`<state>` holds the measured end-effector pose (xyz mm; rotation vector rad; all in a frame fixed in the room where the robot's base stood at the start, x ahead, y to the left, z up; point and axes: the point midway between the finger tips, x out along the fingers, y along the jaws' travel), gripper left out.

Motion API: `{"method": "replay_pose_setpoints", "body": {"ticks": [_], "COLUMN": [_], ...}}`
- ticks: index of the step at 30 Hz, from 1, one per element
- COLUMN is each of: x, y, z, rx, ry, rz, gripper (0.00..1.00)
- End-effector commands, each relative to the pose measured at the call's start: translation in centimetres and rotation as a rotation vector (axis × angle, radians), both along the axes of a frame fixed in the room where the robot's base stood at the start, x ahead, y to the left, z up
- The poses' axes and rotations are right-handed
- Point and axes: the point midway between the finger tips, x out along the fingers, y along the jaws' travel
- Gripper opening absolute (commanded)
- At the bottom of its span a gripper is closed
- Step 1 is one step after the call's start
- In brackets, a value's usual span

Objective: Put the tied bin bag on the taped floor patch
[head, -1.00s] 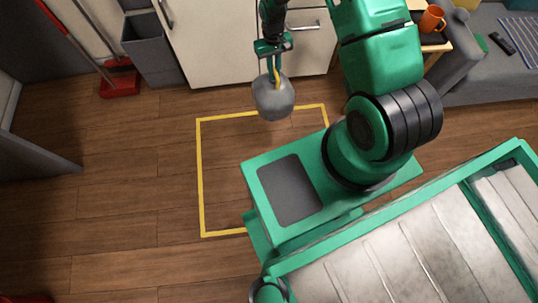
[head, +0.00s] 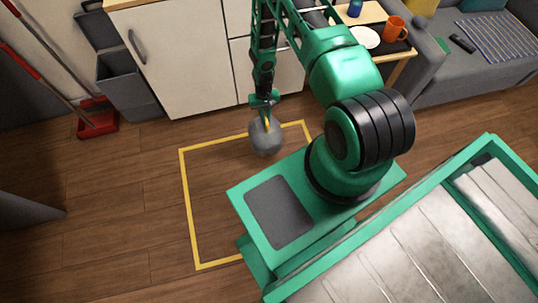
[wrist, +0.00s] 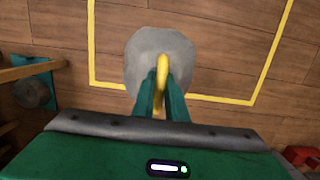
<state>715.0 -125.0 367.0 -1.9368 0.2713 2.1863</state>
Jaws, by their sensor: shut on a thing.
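The tied bin bag (head: 265,139) is a small grey rounded sack with a yellow tie at its top. My gripper (head: 265,116) is shut on the tie, with the bag hanging below it. In the wrist view the bag (wrist: 160,60) shows beyond the green fingers (wrist: 161,95), with the yellow tie (wrist: 162,72) between them. The taped floor patch (head: 187,205) is a yellow outline on the wood floor. The bag appears over the back part of the outline in the head view; whether it touches the floor I cannot tell. My base hides the patch's right part.
White cabinets (head: 180,60) stand behind the patch, with an open grey bin (head: 125,75) to their left. A red dustpan (head: 98,122) and long handles lean at the left. A side table with an orange mug (head: 395,29) and a sofa (head: 455,75) are at the right. The patch's visible interior is clear.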

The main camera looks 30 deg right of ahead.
Motion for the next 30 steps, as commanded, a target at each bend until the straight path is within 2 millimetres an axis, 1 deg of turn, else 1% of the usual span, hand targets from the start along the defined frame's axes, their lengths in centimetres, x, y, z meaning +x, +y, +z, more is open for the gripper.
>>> {"method": "replay_pose_setpoints", "body": {"ticks": [1,9,15,19,25,30], "x": [-0.9,-5.1,-7.7,-8.7,-9.0,-9.1], "y": [-0.5,-2.8,-4.3,-4.9,-5.2,-5.1], "z": [-0.5,-3.3,-5.2,-5.9,-6.5,-8.3], "rx": [0.000,0.000,0.000,0.000,0.000,0.000], "ry": [0.004,0.005,0.004,0.003,0.002,0.003], "rz": [-0.003,-0.002,-0.002,-0.001,0.000,0.000], "gripper": [0.00,0.00,0.00,0.00,0.00,0.00]}}
